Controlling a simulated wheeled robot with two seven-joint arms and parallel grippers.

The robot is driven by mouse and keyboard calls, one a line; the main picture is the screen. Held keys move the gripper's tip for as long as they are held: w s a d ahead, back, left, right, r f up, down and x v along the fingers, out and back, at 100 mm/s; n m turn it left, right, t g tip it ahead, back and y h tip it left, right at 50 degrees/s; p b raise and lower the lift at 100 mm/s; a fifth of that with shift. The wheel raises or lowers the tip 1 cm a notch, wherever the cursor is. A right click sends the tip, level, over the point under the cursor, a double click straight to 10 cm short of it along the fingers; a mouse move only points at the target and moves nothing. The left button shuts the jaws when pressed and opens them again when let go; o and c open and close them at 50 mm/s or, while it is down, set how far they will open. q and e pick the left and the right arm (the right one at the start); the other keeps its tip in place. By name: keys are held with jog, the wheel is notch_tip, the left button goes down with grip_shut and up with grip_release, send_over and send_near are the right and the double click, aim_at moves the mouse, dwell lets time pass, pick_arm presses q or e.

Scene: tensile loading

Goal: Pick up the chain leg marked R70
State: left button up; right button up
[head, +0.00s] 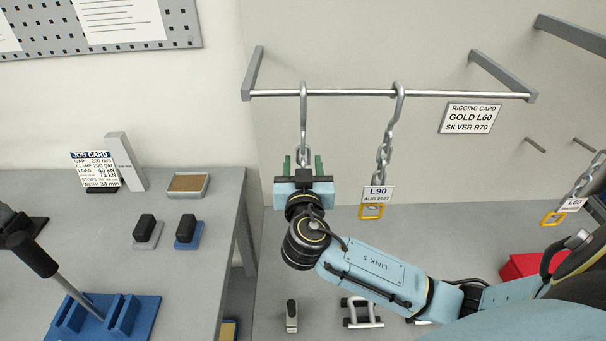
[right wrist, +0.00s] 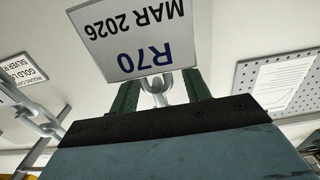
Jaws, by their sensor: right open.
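The chain leg marked R70 (head: 303,108) hangs by its hook from the rail at the left in the head view. Its white tag (right wrist: 131,38), reading R70 and MAR 2026, shows upside down in the right wrist view. My right gripper (head: 303,164) is open at the lower links, with its green fingers on either side of the chain. In the right wrist view a chain link (right wrist: 158,88) lies between the fingers. The lower end of this leg is hidden behind my gripper in the head view. My left gripper is not in view.
A leg tagged L90 (head: 383,150) hangs right of my gripper; one tagged L60 (head: 572,203) hangs at far right. The rail (head: 440,94) runs above. A rigging card (head: 470,118) reads gold L60, silver R70. A grey bench (head: 215,238) stands left.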

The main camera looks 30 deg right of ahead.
grip_shut()
jog(key=shift+r, duration=0.15)
dwell(0.4)
